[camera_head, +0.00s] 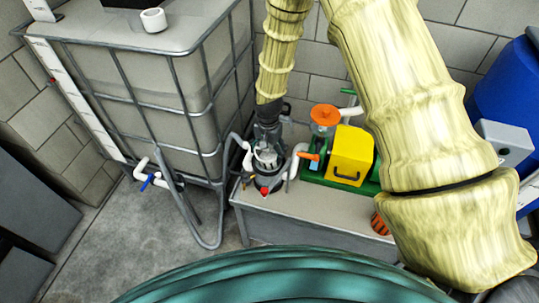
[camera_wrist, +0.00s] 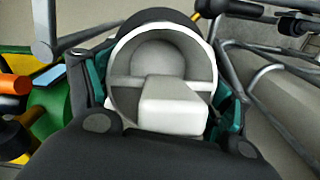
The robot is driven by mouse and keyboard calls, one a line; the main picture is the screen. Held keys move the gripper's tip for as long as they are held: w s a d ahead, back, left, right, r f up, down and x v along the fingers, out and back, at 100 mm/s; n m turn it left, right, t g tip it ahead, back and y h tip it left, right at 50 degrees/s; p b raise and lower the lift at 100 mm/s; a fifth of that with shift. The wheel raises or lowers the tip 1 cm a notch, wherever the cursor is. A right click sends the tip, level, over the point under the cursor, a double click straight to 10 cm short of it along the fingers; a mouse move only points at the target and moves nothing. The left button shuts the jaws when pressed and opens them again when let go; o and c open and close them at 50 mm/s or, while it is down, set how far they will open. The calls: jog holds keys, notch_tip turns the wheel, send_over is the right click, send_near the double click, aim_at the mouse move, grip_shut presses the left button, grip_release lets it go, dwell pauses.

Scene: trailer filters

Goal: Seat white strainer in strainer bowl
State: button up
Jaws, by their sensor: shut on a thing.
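The white strainer (camera_wrist: 172,103) is between the teal finger pads of my gripper (camera_wrist: 162,88) in the wrist view, with a round pale rim and a white block across its near side. My gripper (camera_head: 268,138) is shut on it and points down over the strainer bowl (camera_head: 267,180) in the head view. The white of the strainer (camera_head: 266,158) shows at the bowl's top. A dark round edge (camera_wrist: 155,18) lies behind the strainer in the wrist view. I cannot tell whether the strainer rests in the bowl or is just above it.
White pipes (camera_head: 296,160) flank the bowl. A yellow box (camera_head: 351,152) and an orange-topped pump (camera_head: 324,118) stand to its right on a green base. A large caged tank (camera_head: 150,90) stands left. The bench (camera_head: 310,205) is clear in front.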

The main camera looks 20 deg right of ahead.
jog(key=shift+s+d+f, duration=0.15)
jog(key=shift+s+f, duration=0.2)
jog(key=shift+f, duration=0.25)
jog(key=o, duration=1.4)
jog(key=shift+o, duration=0.7)
jog(key=shift+w+d, duration=0.1)
jog(key=shift+w, duration=0.05)
